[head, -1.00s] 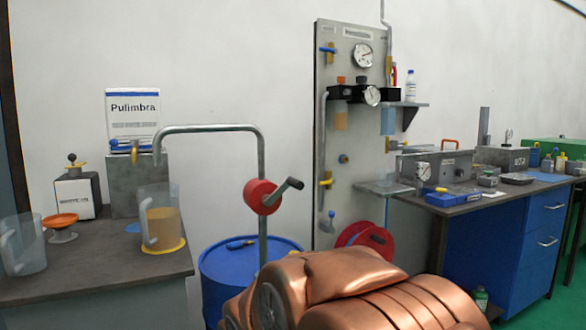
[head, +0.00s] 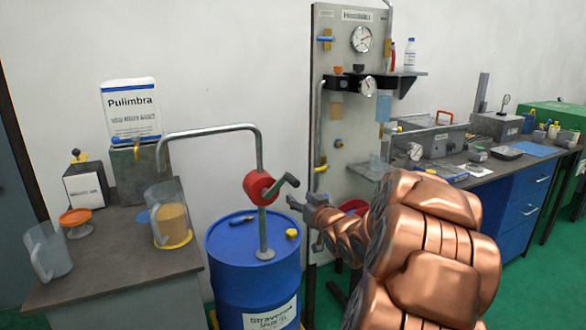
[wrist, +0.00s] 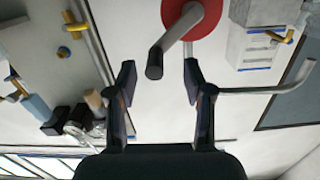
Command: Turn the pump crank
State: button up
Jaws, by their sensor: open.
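The red pump body (head: 260,187) sits on a grey pipe above the blue drum (head: 252,250). Its crank (head: 287,186) sticks out to the right and ends in a dark handle, angled up. My gripper (head: 300,204) is open, just right of and slightly below the crank in the head view. In the wrist view the crank handle (wrist: 155,64) points in between the two open fingers (wrist: 158,80), apart from both. The red pump body (wrist: 190,16) is beyond it. The pump spout pipe (head: 208,129) bends left over a jug (head: 170,220) holding amber liquid.
A bench (head: 110,262) at left holds another clear jug (head: 47,252), an orange dish (head: 75,218) and a Pulimbra container (head: 131,110). A grey gauge panel (head: 335,65) stands behind my gripper. A workbench with blue drawers (head: 527,205) is at right.

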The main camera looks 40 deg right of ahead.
aim_at(296, 185)
jog(key=shift+s+d+r+t, duration=0.15)
jog(key=shift+d+r+t, duration=0.1)
jog(key=shift+r, duration=0.25)
jog(key=shift+s+d+r+t, duration=0.15)
jog(key=shift+d+r, duration=0.1)
jog(key=shift+r, duration=0.25)
jog(key=shift+w+d, duration=0.1)
jog(key=shift+w, duration=0.2)
jog(key=shift+p+x, duration=0.7)
jog(key=shift+x, duration=2.9)
grip_shut()
